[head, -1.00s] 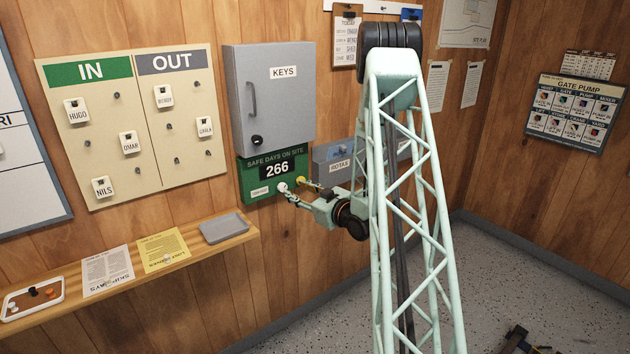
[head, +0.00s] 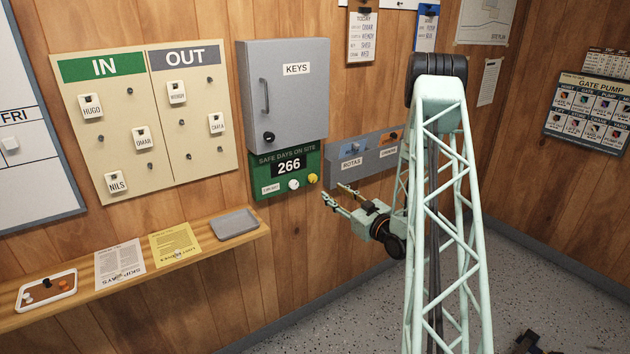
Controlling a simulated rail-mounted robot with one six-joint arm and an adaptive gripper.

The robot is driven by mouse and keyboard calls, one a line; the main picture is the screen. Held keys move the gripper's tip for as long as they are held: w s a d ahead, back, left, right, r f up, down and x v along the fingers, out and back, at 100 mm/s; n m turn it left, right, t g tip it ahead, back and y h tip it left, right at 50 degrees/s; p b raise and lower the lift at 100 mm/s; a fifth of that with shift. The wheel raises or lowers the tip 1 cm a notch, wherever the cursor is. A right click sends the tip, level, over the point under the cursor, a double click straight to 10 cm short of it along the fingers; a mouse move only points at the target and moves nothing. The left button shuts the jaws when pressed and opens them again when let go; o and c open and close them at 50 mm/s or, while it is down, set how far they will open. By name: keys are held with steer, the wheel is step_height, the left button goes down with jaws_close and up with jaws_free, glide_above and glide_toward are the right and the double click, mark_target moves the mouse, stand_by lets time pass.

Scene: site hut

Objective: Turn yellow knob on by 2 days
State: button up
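The green safe-days board (head: 260,185) hangs on the wall under the grey key cabinet. Its black display (head: 289,166) reads 266. The yellow knob (head: 313,179) is at the board's lower right, fully in sight. A white knob (head: 293,184) is just left of it, beside a small white label (head: 270,188). My gripper (head: 333,193) is to the right of and slightly below the yellow knob, apart from it. Its two fingers are spread, with nothing between them.
The grey key cabinet (head: 285,92) stands out above the board. A grey rack (head: 372,160) labelled ROTAS is on the wall to the right, behind my gripper. A wooden shelf (head: 190,255) with a grey tray (head: 235,224) runs at lower left. Bare wall lies below the board.

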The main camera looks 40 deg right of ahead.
mark_target(314, 179)
steer(key=shift+w, duration=0.15)
steer(key=shift+w+d+b, duration=0.2)
steer(key=shift+w+d, duration=0.05)
steer(key=shift+w, duration=2)
steer(key=shift+w+d+b, duration=0.15)
steer(key=shift+w+d, duration=0.05)
steer(key=shift+w, duration=2)
steer(key=shift+w+d+b, duration=0.2)
steer(key=shift+w+d, duration=0.05)
steer(key=shift+w, duration=2)
steer(key=c, duration=0.8)
steer(key=shift+c, duration=0.2)
